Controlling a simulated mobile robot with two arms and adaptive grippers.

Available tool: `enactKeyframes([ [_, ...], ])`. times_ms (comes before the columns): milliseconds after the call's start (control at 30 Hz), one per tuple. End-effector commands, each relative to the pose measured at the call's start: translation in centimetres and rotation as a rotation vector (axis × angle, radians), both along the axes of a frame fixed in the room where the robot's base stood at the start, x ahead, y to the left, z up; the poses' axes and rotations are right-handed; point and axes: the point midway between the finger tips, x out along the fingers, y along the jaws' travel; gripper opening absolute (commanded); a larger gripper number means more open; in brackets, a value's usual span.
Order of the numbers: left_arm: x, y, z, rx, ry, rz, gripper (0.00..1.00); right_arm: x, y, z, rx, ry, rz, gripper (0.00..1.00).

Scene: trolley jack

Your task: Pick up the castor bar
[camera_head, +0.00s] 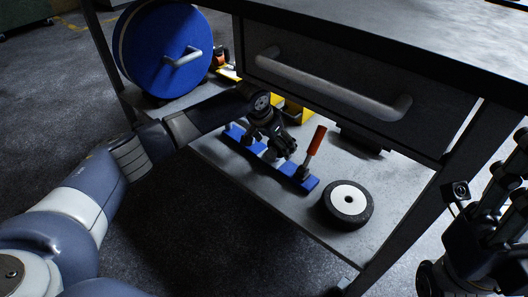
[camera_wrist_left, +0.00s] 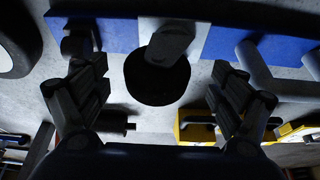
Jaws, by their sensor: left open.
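The castor bar (camera_head: 309,183) is a long blue bar lying on the lower shelf under the bench, partly hidden by my left gripper. Dark and grey castor parts sit along it. In the left wrist view the blue bar (camera_wrist_left: 112,35) runs across the top, with a black round castor wheel (camera_wrist_left: 157,84) at its middle. My left gripper (camera_head: 280,154) reaches down over the middle of the bar. Its fingers are open on either side of the wheel, with nothing held; whether they touch the bar is unclear. My right gripper (camera_head: 462,270) is at the lower right, away from the bar.
A white-hubbed black wheel (camera_head: 348,201) lies near the bar's right end. A red-orange handle (camera_head: 317,140) rises beside it. A drawer with a grey handle (camera_head: 335,85) hangs above the shelf. A blue drum (camera_head: 150,48) and yellow items (camera_head: 298,113) are behind.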

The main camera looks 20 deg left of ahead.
Motion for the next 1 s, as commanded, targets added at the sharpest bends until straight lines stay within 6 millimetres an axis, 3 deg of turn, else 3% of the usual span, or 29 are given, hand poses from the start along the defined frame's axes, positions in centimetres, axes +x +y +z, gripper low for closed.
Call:
enactKeyframes([
  [33, 0.3, -0.2, -1.2, 0.001, -0.001, -0.001, 0.88, -0.1, 0.0, -0.2, -0.001, -0.018, -0.001, 0.4],
  [200, 1.0, -0.4, -2.5, 0.0, -0.003, -0.001, 0.88, -0.3, 0.1, 0.5, -0.004, -0.052, -0.002, 0.4],
  [533, 1.1, -0.5, -2.7, 0.0, -0.002, -0.001, 0.85, -0.4, 0.2, 0.8, -0.005, -0.057, -0.003, 0.4],
  [900, 1.0, -0.4, -2.7, 0.0, -0.002, -0.001, 0.01, -0.4, 0.2, 0.8, -0.005, -0.057, -0.003, 0.4],
  [1000, 1.3, -0.5, -2.3, -0.002, -0.01, -0.001, 0.0, -0.4, 0.2, 0.8, -0.005, -0.058, -0.003, 0.4],
])
